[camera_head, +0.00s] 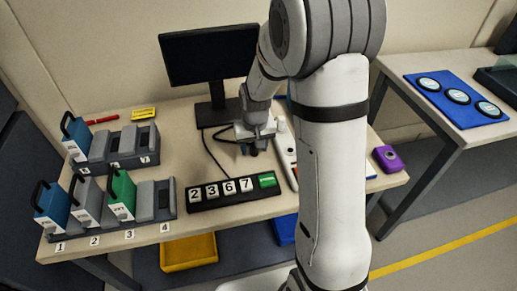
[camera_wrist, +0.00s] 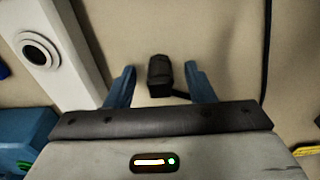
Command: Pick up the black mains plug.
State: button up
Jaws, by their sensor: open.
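The black mains plug (camera_wrist: 160,75) lies on the beige table top in the wrist view, with a dark cord leaving its lower right side. My gripper (camera_wrist: 160,88) is open, with one blue finger on each side of the plug and a gap to both. I cannot tell how high the fingertips are above the table. In the head view my gripper (camera_head: 256,148) is over the table in front of the monitor stand, and it mostly hides the plug there.
A white power strip (camera_head: 284,150) lies just right of my gripper. A black block with number tiles (camera_head: 235,191) is in front. A monitor (camera_head: 210,55) stands behind, with a black cable at its base. A purple box (camera_head: 388,158) sits at the table's right end.

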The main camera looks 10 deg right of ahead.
jog(key=shift+c, duration=0.2)
jog(key=c, duration=1)
notch_tip(320, 180, up, 10)
jog(key=shift+p, duration=0.35)
